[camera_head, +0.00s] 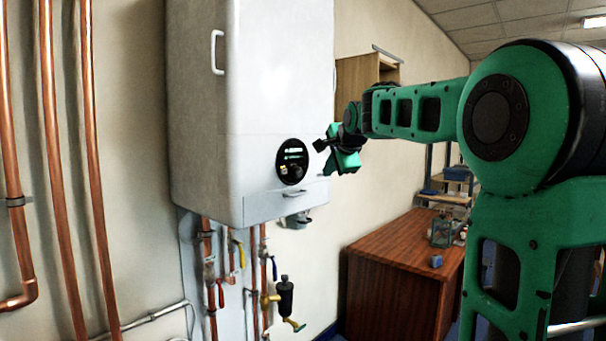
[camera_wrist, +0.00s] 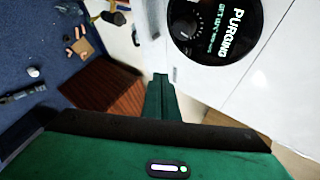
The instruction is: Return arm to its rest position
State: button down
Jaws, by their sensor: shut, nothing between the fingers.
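My gripper (camera_head: 325,146) is at the end of my green arm, in front of the white boiler's right side in the head view. It is shut and holds nothing. In the wrist view the closed green fingers (camera_wrist: 161,98) point toward the boiler front. The boiler (camera_head: 250,95) hangs on the wall. Its round black display (camera_head: 291,161) is just left of my gripper and shows in the wrist view (camera_wrist: 215,30) with the word "PURGING". I cannot tell the exact gap between the fingers and the boiler.
Copper pipes (camera_head: 97,170) run up the left wall. Pipes with valves and a black filter (camera_head: 285,297) hang below the boiler. A wooden desk (camera_head: 405,250) stands at the lower right with small items on it. A wooden cabinet (camera_head: 357,90) hangs behind my arm.

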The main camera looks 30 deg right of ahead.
dwell(0.8)
jog(key=s+a+f+n+g+y, duration=0.1)
jog(key=s+a+f+n+g, duration=0.1)
jog(key=s+f, duration=0.9)
jog(key=s+a+f+n+g+y, duration=0.1)
jog(key=s+a+f+n+g, duration=0.2)
jog(key=s+f, duration=0.8)
jog(key=s+a+f+n+g+y, duration=0.1)
jog(key=s+a+f+n+g, duration=0.2)
jog(key=s, duration=1.9)
notch_tip(320, 180, down, 8)
jog(key=n+g, duration=0.3)
jog(key=n, duration=0.2)
jog(key=shift+s+f, duration=0.15)
jog(key=shift+w+f, duration=0.25)
jog(key=shift+w, duration=0.4)
